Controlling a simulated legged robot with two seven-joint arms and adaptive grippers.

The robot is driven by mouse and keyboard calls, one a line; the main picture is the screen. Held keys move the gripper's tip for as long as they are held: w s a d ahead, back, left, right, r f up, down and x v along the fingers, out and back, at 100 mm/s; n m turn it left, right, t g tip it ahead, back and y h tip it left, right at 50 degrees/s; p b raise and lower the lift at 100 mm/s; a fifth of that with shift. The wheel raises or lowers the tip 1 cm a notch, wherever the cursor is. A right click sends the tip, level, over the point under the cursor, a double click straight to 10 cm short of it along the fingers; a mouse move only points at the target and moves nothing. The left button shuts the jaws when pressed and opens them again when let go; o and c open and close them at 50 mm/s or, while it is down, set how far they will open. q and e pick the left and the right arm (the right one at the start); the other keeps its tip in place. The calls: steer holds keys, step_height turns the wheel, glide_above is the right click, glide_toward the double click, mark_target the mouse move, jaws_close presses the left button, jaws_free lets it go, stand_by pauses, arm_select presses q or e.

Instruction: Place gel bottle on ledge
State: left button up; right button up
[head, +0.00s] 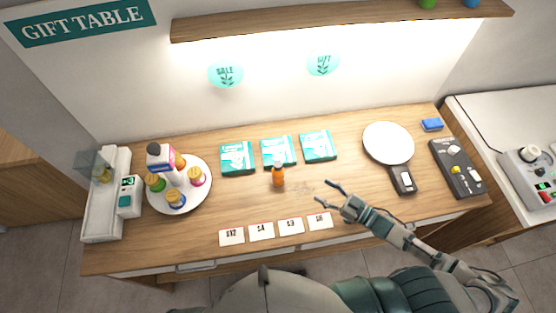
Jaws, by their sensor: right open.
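A small orange bottle (278,178) with a pale top stands upright on the wooden counter (380,215), in front of the middle teal packet; it looks like the gel bottle. The ledge (340,21) is a long wooden shelf on the wall above the counter. My right gripper (323,193) is open and empty over the counter, a short way right of the orange bottle, its fingers pointing left toward it. It is apart from the bottle. My left gripper is out of view.
A round white tray (206,201) holds several bottles at left. Three teal packets (278,152) lie behind the orange bottle; price cards (261,230) lie in front. A round white mirror-like paddle (388,143) and black device (457,168) are at right. The ledge's left and middle look clear.

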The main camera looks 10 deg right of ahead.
steer(key=x, duration=0.2)
glide_toward(277, 163)
steer(key=p+x, duration=0.1)
steer(key=x, duration=0.4)
steer(key=p+x, duration=0.2)
steer(key=x, duration=0.2)
steer(key=shift+w+a+f, duration=0.25)
steer(key=shift+a, duration=0.05)
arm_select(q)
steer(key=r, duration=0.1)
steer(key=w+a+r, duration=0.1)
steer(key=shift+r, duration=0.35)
arm_select(e)
steer(key=shift+a, duration=0.15)
